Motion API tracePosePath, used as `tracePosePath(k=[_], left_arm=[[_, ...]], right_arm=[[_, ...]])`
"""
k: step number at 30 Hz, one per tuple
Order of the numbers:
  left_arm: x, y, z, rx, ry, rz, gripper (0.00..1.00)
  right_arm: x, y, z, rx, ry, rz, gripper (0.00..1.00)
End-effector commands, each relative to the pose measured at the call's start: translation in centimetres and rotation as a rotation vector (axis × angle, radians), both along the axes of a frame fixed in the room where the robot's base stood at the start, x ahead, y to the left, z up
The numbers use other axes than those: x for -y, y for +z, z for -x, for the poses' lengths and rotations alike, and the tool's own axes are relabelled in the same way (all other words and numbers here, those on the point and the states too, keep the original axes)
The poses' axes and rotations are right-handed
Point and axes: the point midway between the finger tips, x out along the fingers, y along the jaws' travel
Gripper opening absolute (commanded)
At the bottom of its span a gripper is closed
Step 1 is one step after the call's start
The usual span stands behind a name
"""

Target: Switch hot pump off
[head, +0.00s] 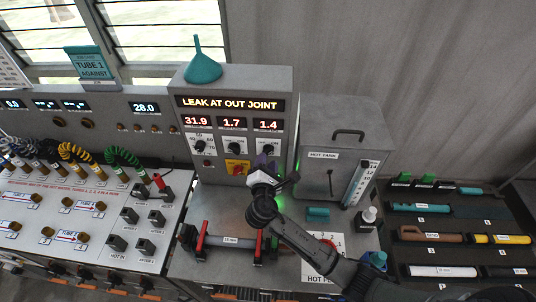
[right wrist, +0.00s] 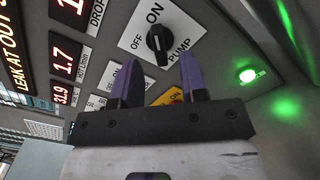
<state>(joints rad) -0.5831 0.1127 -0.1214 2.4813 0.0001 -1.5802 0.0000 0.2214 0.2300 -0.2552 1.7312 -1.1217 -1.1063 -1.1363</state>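The pump knob is a black rotary knob (right wrist: 158,44) on a white plate marked OFF, ON and PUMP in the right wrist view. Its pointer appears turned towards ON. In the head view it is the right-hand knob (head: 267,149) on the grey control box (head: 283,84). My right gripper (head: 265,163) is just in front of and below it. In the right wrist view its two purple fingers (right wrist: 160,75) are apart, with nothing between them; the knob lies just beyond the tips, seemingly untouched. My left gripper is not in view.
A lit green lamp (right wrist: 248,75) is beside the knob. Another knob (head: 235,150) and a yellow switch plate (head: 237,167) are close by. The box's display (head: 227,103) reads LEAK AT OUT JOINT. The hot tank (head: 335,155) stands right; a clamped tube (head: 231,241) lies below.

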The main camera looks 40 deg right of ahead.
Motion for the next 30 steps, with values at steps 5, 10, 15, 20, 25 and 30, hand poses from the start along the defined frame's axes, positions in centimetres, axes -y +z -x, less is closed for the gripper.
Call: tracePosePath(k=[5,10,15,20,25,30], left_arm=[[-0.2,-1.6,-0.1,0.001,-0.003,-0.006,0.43],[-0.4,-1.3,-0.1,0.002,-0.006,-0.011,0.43],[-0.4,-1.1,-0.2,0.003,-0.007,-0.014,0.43],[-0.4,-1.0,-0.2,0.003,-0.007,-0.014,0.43],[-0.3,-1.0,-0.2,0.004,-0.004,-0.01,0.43],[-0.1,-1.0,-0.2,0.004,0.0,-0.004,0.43]], right_arm=[[1.8,-0.3,-1.8,0.002,0.001,0.001,0.39],[1.9,0.0,-2.0,0.001,0.001,-0.001,0.39],[2.3,0.1,-2.3,0.0,-0.001,-0.001,0.39],[2.6,0.0,-2.6,0.0,0.001,-0.001,0.39],[2.6,0.0,-2.6,0.001,0.001,-0.002,0.38],[2.5,0.0,-2.6,0.001,0.001,-0.002,0.22]])
